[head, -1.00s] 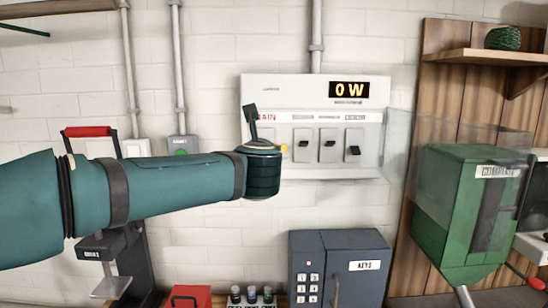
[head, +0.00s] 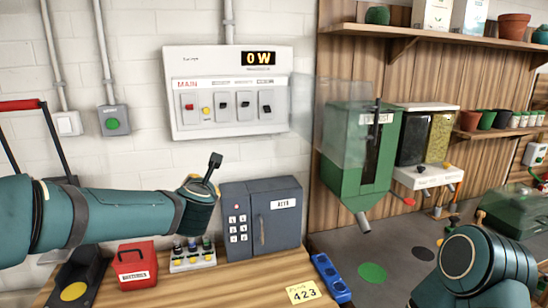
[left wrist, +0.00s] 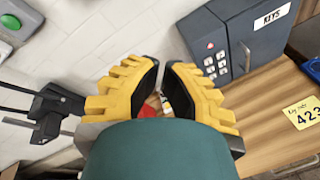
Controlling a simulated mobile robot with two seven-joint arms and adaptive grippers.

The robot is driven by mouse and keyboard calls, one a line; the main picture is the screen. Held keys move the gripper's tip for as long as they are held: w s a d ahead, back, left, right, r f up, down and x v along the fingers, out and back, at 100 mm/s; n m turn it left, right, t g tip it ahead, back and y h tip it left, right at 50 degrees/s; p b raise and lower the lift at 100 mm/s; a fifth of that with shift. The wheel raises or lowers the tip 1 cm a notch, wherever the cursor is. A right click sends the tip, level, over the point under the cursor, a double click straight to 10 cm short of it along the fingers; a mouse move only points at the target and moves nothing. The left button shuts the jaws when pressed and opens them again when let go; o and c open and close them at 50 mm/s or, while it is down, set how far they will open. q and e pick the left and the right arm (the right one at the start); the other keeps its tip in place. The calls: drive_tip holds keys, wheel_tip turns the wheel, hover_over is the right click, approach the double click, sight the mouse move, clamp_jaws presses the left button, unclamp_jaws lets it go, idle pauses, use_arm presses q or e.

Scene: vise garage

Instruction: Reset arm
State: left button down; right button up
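My left arm (head: 110,215) reaches in from the left in the head view, its wrist below the breaker panel and left of the key safe. Its fingers are mostly hidden behind the wrist there. In the left wrist view, my left gripper (left wrist: 162,76) shows two yellow fingers with black pads, apart and with nothing held between them. My right arm (head: 480,265) shows as a teal joint at the lower right of the head view; its gripper is out of view. The MAIN breaker panel (head: 230,65) reads 0 W, with a red switch and several black ones.
A dark key safe (head: 262,215) stands on the wooden bench. Beside it are a red batteries box (head: 136,265), a small jar rack (head: 192,257), a blue power strip (head: 331,278) and a yellow 423 note (head: 303,291). A green dispenser (head: 352,150) hangs to the right.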

use_arm(q)
drive_tip(key=s+d+f+m+g+h, duration=0.1)
drive_tip(key=f+m, duration=0.4)
drive_tip(key=f, duration=0.6)
drive_tip(key=s+d+f+m+g+h, duration=0.2)
drive_tip(key=s+f+m, duration=0.3)
drive_tip(key=f, duration=0.6)
drive_tip(key=s+d+f+m+g+h+b, duration=0.1)
drive_tip(key=s+f+m+g, duration=0.2)
drive_tip(key=f+m, duration=0.4)
drive_tip(key=shift+s+d+f, duration=0.1)
drive_tip(key=shift+s+f, duration=0.1)
drive_tip(key=shift+f, duration=0.6)
drive_tip(key=shift+s+d+f, duration=0.1)
drive_tip(key=shift+s+f, duration=0.1)
drive_tip(key=shift+f, duration=0.6)
drive_tip(key=shift+s+d+f, duration=0.1)
drive_tip(key=shift+s+f, duration=0.1)
drive_tip(key=shift+f, duration=0.6)
drive_tip(key=s+d+f+m+g+h, duration=0.1)
drive_tip(key=s+f+m+g, duration=0.2)
drive_tip(key=s, duration=0.7)
drive_tip(key=s+d+f+m+g+h, duration=0.1)
drive_tip(key=s+f+m+g, duration=0.2)
drive_tip(key=s+f+m, duration=0.5)
wheel_tip(320, 180, down, 3)
drive_tip(key=shift+s+f+g+b, duration=0.15)
drive_tip(key=shift+s+g+b, duration=0.25)
drive_tip(key=shift+s, duration=0.55)
